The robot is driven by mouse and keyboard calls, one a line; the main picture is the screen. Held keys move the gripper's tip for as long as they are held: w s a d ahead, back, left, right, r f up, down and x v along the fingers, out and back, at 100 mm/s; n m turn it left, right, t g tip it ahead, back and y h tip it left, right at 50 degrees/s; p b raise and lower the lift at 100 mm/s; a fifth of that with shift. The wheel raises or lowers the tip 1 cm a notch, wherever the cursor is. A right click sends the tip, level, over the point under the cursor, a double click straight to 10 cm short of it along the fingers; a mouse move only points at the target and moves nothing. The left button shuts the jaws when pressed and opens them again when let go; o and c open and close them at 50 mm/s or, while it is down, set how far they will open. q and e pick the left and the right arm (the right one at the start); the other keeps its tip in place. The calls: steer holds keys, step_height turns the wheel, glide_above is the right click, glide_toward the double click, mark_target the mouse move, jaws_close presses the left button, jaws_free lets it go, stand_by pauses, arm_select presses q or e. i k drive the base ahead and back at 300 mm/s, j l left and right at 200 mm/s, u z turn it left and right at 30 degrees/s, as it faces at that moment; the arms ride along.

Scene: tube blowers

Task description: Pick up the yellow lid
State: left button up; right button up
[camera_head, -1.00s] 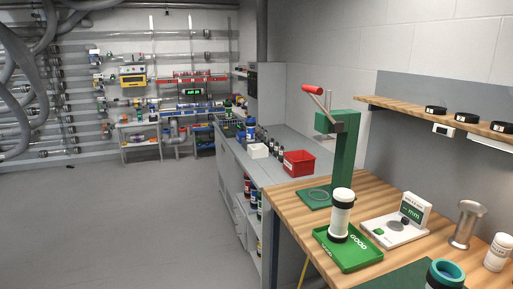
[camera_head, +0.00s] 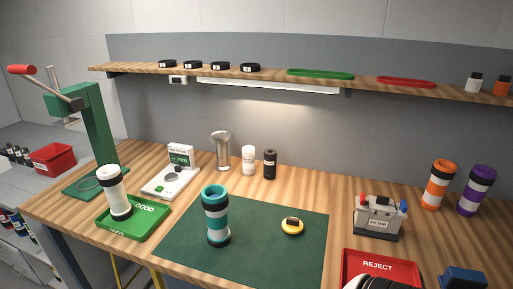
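A green GOOD tray (camera_head: 150,221) holding a white tube (camera_head: 113,192) is at left, beside a green press (camera_head: 97,130). At right are a FILTER box (camera_head: 378,217), orange (camera_head: 438,186) and purple (camera_head: 476,191) tubes, and a red REJECT tray (camera_head: 378,266) with an unclear white-and-black shape.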

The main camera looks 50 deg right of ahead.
mark_target(291, 226)
steer(key=k+z, duration=0.2)
steer(key=z, duration=1.65)
